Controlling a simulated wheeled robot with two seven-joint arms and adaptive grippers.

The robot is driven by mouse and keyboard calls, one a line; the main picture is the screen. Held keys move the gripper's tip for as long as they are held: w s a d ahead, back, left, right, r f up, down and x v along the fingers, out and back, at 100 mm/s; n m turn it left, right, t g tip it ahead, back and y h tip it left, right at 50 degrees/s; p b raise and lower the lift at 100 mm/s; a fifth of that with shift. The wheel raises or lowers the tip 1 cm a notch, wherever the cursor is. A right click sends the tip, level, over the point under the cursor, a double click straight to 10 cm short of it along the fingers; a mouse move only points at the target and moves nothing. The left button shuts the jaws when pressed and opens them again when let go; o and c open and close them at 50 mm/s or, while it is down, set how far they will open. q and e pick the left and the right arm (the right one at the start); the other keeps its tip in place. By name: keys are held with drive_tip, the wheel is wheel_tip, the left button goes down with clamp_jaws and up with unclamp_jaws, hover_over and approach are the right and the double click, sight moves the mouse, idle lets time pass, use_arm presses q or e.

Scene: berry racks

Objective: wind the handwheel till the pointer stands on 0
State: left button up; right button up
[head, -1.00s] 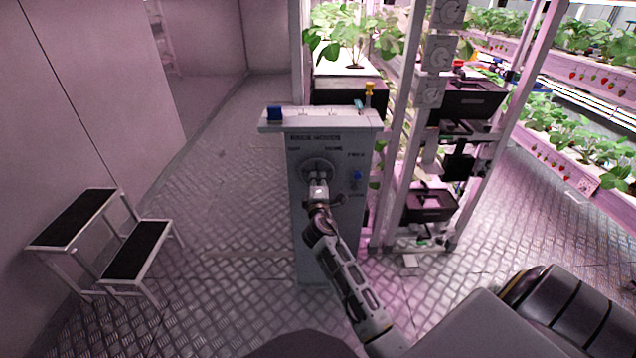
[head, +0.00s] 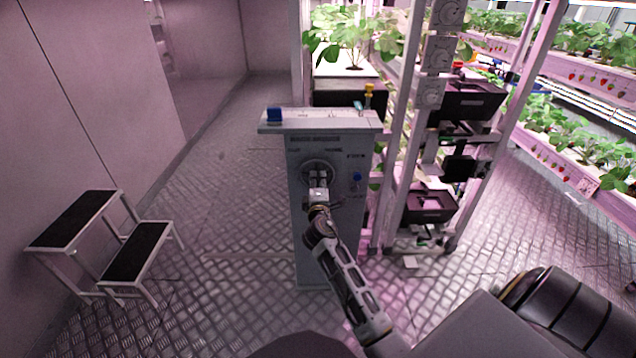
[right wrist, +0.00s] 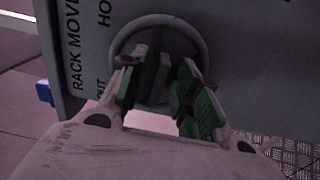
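The handwheel (head: 308,165) is a round grey wheel on the front of a grey console (head: 300,225). In the right wrist view its rim (right wrist: 203,40) arches behind the fingers. My right gripper (head: 318,180) is at the wheel's middle. In the right wrist view its green-padded fingers (right wrist: 160,82) lean in from both sides on the dark middle part of the wheel and appear closed on it. The fingers hide part of the hub. I cannot make out the pointer or a 0 mark. My left gripper is not in view.
A blue knob (head: 356,177) is right of the wheel. A plant rack (head: 392,190) stands close on the right. A step stool (head: 135,250) stands left, with clear floor between.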

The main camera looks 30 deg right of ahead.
drive_tip(key=v, duration=0.7)
idle(0.4)
drive_tip(key=shift+s+f, duration=0.1)
drive_tip(key=shift+s, duration=0.1)
idle(0.4)
